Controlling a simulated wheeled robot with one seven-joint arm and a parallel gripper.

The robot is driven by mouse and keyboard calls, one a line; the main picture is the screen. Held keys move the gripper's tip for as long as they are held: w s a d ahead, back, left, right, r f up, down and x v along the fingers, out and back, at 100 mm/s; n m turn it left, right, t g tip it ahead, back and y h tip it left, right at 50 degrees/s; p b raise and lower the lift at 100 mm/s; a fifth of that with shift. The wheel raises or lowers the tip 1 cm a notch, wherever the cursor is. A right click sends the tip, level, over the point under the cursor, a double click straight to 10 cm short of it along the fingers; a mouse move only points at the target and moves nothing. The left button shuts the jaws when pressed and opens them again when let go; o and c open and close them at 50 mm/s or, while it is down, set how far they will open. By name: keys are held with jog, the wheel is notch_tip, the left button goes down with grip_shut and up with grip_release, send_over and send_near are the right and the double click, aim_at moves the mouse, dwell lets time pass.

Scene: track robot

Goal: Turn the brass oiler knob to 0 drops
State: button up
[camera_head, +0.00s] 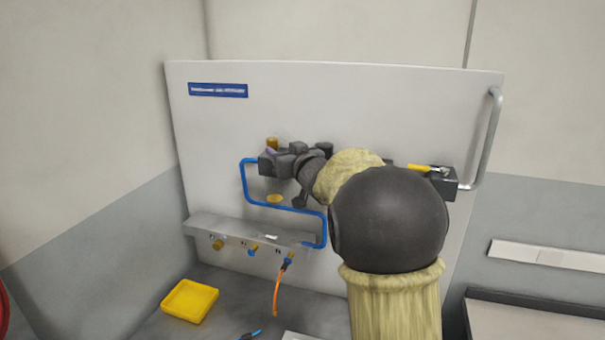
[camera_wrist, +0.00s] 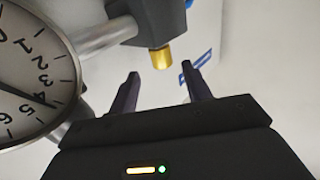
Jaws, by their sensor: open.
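The brass oiler knob (camera_wrist: 161,57) is a small cylinder under a dark grey block (camera_wrist: 145,15) in the wrist view. It also shows in the head view as a brass cap (camera_head: 272,143) at the top of the dark fittings on the panel. My gripper (camera_wrist: 160,70) is open and empty. Its two dark fingers stand on either side of the knob in the picture, with the knob at or slightly beyond their tips. I see no contact. In the head view my arm hides much of the fittings, and the knob's setting marks cannot be read.
A round gauge (camera_wrist: 28,75) with a steel pipe stands close to the left finger in the wrist view. The head view shows a blue tube (camera_head: 246,185), a grey shelf (camera_head: 205,224) with several couplings, an orange hose (camera_head: 276,292), a yellow tray (camera_head: 190,300) and a yellow-handled valve (camera_head: 420,168).

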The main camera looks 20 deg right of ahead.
jog(key=b+v, duration=0.2)
jog(key=v, duration=0.8)
jog(key=shift+s+b, duration=0.3)
jog(key=shift+b, duration=0.1)
jog(key=shift+w, duration=0.1)
jog(key=s+f+m+g+h, duration=0.1)
jog(key=s+f+g+h, duration=0.15)
jog(key=f, duration=0.65)
jog(key=s+f+m+g+h, duration=0.2)
jog(key=s+f+g, duration=0.15)
jog(key=f, duration=0.45)
jog(key=s+a+f+g, duration=0.2)
jog(key=s+f+g, duration=0.2)
jog(key=s+f, duration=0.3)
jog(key=s+a+f+g, duration=0.2)
jog(key=s+f+g, duration=0.3)
jog(key=s+f, duration=0.3)
jog(key=s, duration=0.4)
jog(key=shift+s+f+n+y, duration=0.2)
jog(key=shift+f+n+y, duration=0.1)
jog(key=shift+f+y, duration=0.05)
